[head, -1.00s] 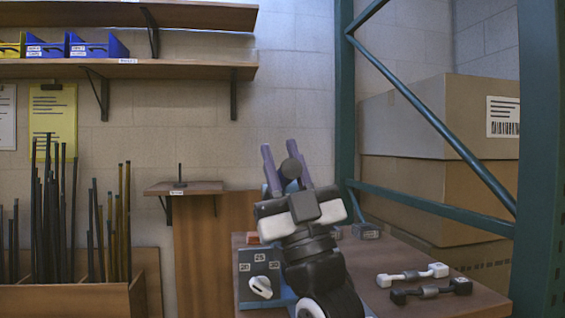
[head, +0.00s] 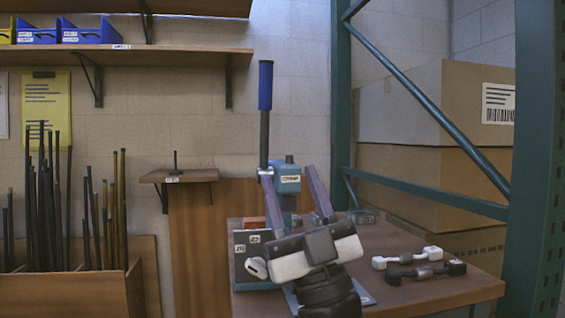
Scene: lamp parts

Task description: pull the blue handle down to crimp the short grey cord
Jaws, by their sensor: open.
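The blue handle (head: 265,86) stands upright on a dark lever above the blue crimping press (head: 289,181) on the table. My gripper (head: 288,172) is open, with its two purple fingers apart and pointing up in the picture. The fingers overlap the press body in the view, below the blue handle grip, and hold nothing that I can see. I cannot tell how far in front of the press they are. My gripper hides the lower part of the press. The short grey cord cannot be made out in the press.
On the table (head: 440,291) at right lie a cord piece with white ends (head: 407,258) and one with black ends (head: 427,271). A numbered panel (head: 250,243) stands left of my gripper. A green rack post (head: 340,110) and cartons (head: 430,170) stand behind and right.

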